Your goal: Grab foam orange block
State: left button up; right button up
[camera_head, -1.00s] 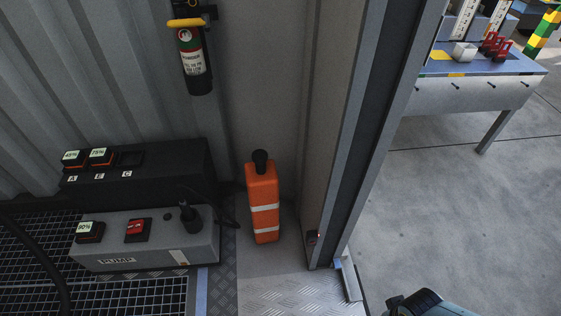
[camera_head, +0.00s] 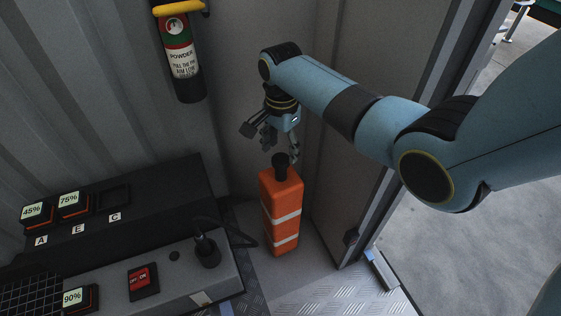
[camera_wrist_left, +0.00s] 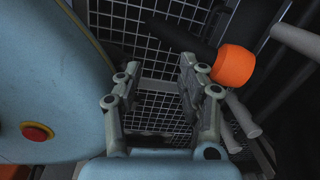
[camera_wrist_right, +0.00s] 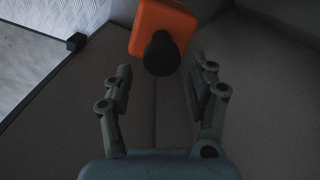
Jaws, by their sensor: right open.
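The orange block (camera_head: 282,212) stands upright in the corner, with white bands and a black knob (camera_head: 281,160) on top. My right gripper (camera_head: 281,143) hangs just above the knob, open and empty. In the right wrist view the orange block (camera_wrist_right: 166,20) and its knob lie just beyond and between the fingertips of the right gripper (camera_wrist_right: 161,68). They look apart from the fingers. My left gripper (camera_wrist_left: 160,66) shows only in its own wrist view, with its fingers apart and nothing between them.
A grey pump box (camera_head: 180,270) and black battery rack (camera_head: 145,195) stand left of the block. A fire extinguisher (camera_head: 180,60) hangs on the wall. A door frame stands to the right. A black rod with an orange end (camera_wrist_left: 233,65) is beside my left gripper.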

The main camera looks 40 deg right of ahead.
aim_at(282, 159)
notch_tip(282, 159, down, 4)
jog(key=shift+s+f+b, duration=0.1)
jog(key=shift+f+b, duration=0.15)
jog(key=shift+b, duration=0.65)
notch_tip(282, 159, down, 3)
jog(key=shift+r+b, duration=0.2)
jog(key=shift+b, duration=0.75)
jog(key=shift+w+f+b, duration=0.2)
jog(key=shift+f+b, duration=0.35)
jog(key=shift+f, duration=0.5)
pick_arm(q)
jog(key=w+a+f, duration=0.1)
jog(key=w, duration=0.6)
jog(key=shift+w+f, duration=0.25)
jog(key=shift+a, duration=0.1)
pick_arm(e)
grip_shut()
